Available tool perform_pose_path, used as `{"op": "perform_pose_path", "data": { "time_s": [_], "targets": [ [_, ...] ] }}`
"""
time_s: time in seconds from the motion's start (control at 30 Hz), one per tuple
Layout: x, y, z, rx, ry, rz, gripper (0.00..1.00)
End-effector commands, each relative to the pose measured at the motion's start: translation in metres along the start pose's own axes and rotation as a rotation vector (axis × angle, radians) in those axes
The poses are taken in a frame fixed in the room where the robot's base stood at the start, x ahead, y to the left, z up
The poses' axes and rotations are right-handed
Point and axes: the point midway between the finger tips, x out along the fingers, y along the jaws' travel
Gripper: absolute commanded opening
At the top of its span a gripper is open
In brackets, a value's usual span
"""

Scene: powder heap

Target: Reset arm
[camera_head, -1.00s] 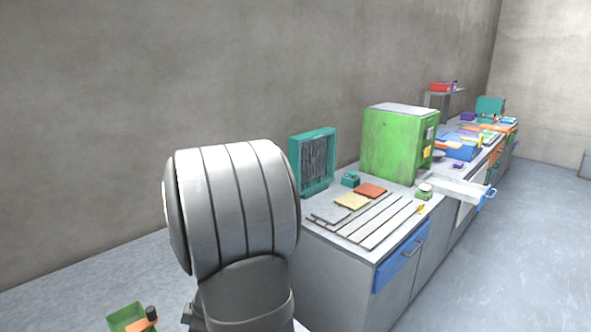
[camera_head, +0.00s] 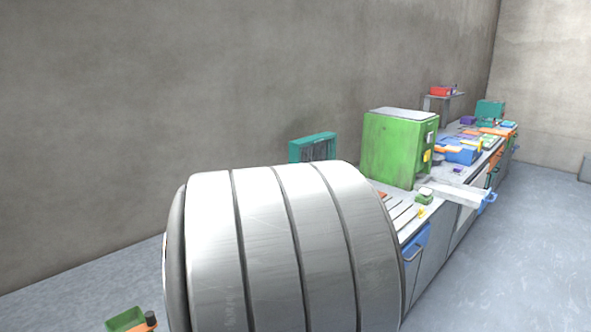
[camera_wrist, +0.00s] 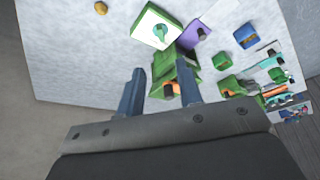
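My gripper (camera_wrist: 160,88) shows in the wrist view with two blue fingers spread apart and nothing between them. It hangs above a pale tabletop (camera_wrist: 75,60) with several small objects on it. In the head view my large grey arm link fills the lower middle and hides much of the near bench; the gripper itself is not seen there.
A green box-shaped machine (camera_head: 392,148) stands on the long bench, with a teal frame (camera_head: 312,147) to its left, partly hidden. A green tray (camera_head: 125,319) lies at the lower left. In the wrist view, a white-topped green box (camera_wrist: 158,27) and purple block (camera_wrist: 197,36) lie beyond the fingers.

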Motion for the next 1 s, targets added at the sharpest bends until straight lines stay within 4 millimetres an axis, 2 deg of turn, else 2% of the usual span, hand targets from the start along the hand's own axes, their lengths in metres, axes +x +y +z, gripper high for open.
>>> {"op": "perform_pose_path", "data": {
  "time_s": [0.03, 0.13, 0.2, 0.3, 1.0],
  "targets": [
    [-0.012, 0.001, 0.0, 0.0, 0.001, 0.006, 0.33],
    [-0.031, 0.001, 0.0, 0.0, 0.0, 0.005, 0.33],
    [-0.008, -0.001, 0.0, 0.0, -0.001, -0.007, 0.33],
    [0.013, -0.001, 0.0, 0.0, -0.001, -0.007, 0.33],
    [0.146, -0.001, 0.0, 0.0, -0.001, -0.004, 0.33]
  ]
}}
